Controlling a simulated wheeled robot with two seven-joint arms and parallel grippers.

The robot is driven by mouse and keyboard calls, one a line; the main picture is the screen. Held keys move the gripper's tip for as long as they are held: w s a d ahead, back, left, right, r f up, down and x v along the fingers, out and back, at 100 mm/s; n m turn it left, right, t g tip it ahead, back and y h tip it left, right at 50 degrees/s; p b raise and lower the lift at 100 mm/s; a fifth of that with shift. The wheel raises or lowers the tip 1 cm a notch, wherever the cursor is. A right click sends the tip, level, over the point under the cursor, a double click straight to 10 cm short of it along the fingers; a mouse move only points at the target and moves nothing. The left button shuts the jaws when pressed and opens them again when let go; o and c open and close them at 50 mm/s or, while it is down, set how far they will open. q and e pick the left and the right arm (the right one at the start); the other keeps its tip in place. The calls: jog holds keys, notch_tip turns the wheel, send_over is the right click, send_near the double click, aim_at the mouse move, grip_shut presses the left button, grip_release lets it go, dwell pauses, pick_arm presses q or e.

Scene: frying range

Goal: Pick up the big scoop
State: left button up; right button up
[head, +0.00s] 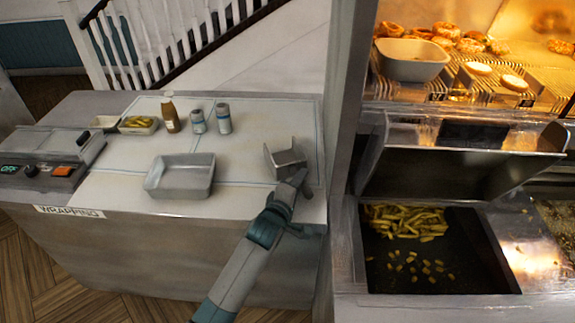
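The big scoop (284,156) is a grey metal scoop at the right end of the wrapping counter, near the upright post. My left gripper (295,186) reaches up to it from the bottom of the head view, at the scoop's near right side, where its handle would be. The fingers are small and dark here and overlap the scoop's near edge. I cannot tell whether they are open or shut on the handle, or whether the scoop touches the counter. My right gripper is not in view.
A grey tray (158,188) lies left of the scoop on the counter (115,190). Behind it stand a sauce bottle (170,116), two shakers (223,118) and a small tray of chips (137,131). Right of the post, a fryer bin (425,280) holds loose chips (405,222).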

pick_arm(q)
grip_shut()
notch_tip(320, 180, up, 10)
jog(key=b, duration=0.2)
jog(key=shift+b, duration=0.3)
dwell(0.9)
dwell(0.3)
